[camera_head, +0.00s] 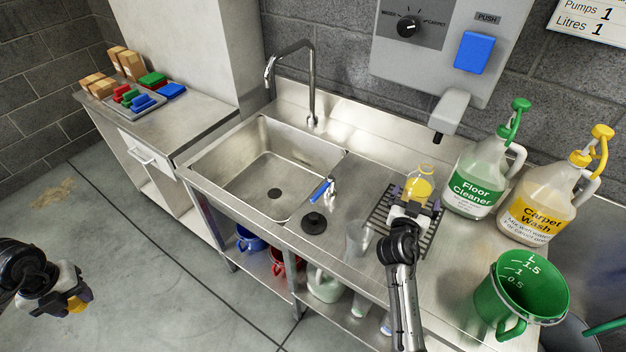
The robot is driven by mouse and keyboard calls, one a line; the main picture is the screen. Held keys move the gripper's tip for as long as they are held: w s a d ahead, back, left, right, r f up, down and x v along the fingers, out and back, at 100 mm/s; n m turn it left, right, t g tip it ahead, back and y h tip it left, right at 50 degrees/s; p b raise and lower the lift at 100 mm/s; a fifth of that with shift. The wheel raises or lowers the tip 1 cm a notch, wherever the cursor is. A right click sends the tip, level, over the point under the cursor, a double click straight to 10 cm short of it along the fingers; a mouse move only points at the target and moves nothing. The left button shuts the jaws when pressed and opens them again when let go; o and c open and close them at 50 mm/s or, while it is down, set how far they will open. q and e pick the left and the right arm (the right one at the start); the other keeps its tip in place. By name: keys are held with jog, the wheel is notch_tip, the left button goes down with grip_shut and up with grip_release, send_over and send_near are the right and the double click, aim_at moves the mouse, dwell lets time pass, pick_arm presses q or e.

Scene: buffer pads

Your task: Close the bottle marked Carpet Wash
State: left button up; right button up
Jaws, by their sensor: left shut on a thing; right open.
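A small clear bottle (423,187) with a yellow body and an open-looking neck stands upright on the dark drain grate (430,236). Any writing on it is not readable from here. My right gripper (414,203) is open, with its purple-tipped fingers beside the small bottle; contact cannot be told. My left gripper (77,298) is at the lower left over the floor, well away from the counter. It is shut on a small yellow thing (82,306), possibly a cap, mostly hidden by the fingers. A large jug labelled Carpet Wash (535,216) with a yellow pump stands at the right.
A Floor Cleaner jug (473,182) with a green pump stands beside the Carpet Wash jug. A green measuring jug (517,296) is at the front right. A dispenser spout (450,112) hangs above the grate. A clear cup (358,240) stands left of my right arm. The sink (268,172) is empty.

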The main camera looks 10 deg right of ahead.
aim_at(417, 193)
jog(key=x, duration=0.4)
jog(key=shift+w+r, duration=0.1)
jog(key=shift+r, duration=0.25)
jog(key=shift+w+d, duration=0.3)
jog(key=shift+w, duration=0.05)
jog(key=shift+c, duration=0.5)
jog(key=c, duration=1.6)
